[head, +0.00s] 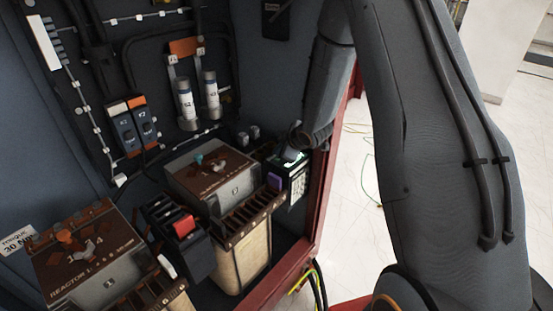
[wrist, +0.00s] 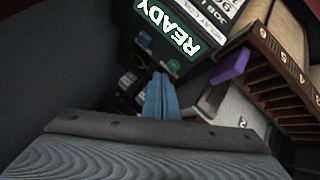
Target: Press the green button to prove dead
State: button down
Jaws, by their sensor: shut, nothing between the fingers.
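A dark box-shaped instrument (wrist: 215,18) with a lit green screen reading "READY" (wrist: 175,30) fills the top of the wrist view. In the head view the same instrument (head: 297,182) stands at the right inside the cabinet. Small round greenish buttons (wrist: 173,65) show beside the screen; I cannot tell for sure which is the green button. My gripper (wrist: 160,78) is shut and empty, its blue fingertips pointing at the button area just below the screen. I cannot tell whether they touch it. In the head view my gripper (head: 290,155) is over the instrument's lit top, mostly hidden by my wrist.
A purple block (wrist: 232,67) is beside the instrument. A brown-topped transformer box (head: 212,172) stands to its left, with a dark unit with a red switch (head: 184,227) farther left. The red cabinet frame (head: 320,200) is close on the right.

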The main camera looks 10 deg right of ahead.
jog(key=shift+f, duration=0.15)
jog(key=shift+f+b, duration=0.3)
jog(key=shift+b, duration=0.05)
jog(key=shift+f+b, duration=0.3)
jog(key=shift+f, duration=0.15)
dwell(0.9)
dwell(0.3)
jog(key=shift+r+p, duration=0.7)
jog(key=shift+r, duration=0.2)
jog(key=shift+r+p, duration=1.95)
jog(key=shift+r, duration=0.55)
